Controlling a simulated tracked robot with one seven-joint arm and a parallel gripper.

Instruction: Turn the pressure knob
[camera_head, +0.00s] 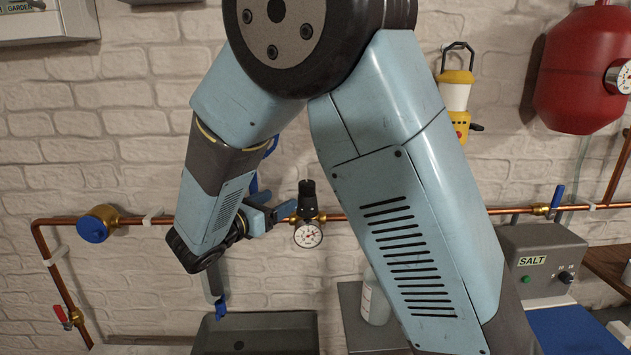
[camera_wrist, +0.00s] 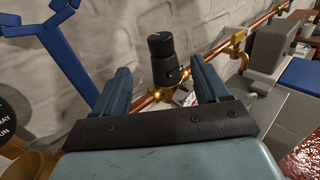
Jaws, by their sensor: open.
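The pressure knob (camera_head: 307,188) is a black upright cap on a brass valve body in the copper pipe, with a round white gauge (camera_head: 308,235) below it. In the wrist view the black knob (camera_wrist: 162,57) stands beyond and between my two blue fingers, and the gauge (camera_wrist: 186,97) is partly hidden by the right finger. My gripper (camera_head: 283,212) is open and just left of the knob in the head view; it also shows in the wrist view (camera_wrist: 160,82). The fingers appear apart from the knob, with nothing between them.
The copper pipe (camera_head: 400,213) runs along the white brick wall. A blue-capped brass fitting (camera_head: 97,224) is at left. A grey basin (camera_head: 258,335) lies below. A SALT box (camera_head: 541,262), a yellow lantern (camera_head: 456,90) and a red tank (camera_head: 580,75) are at right.

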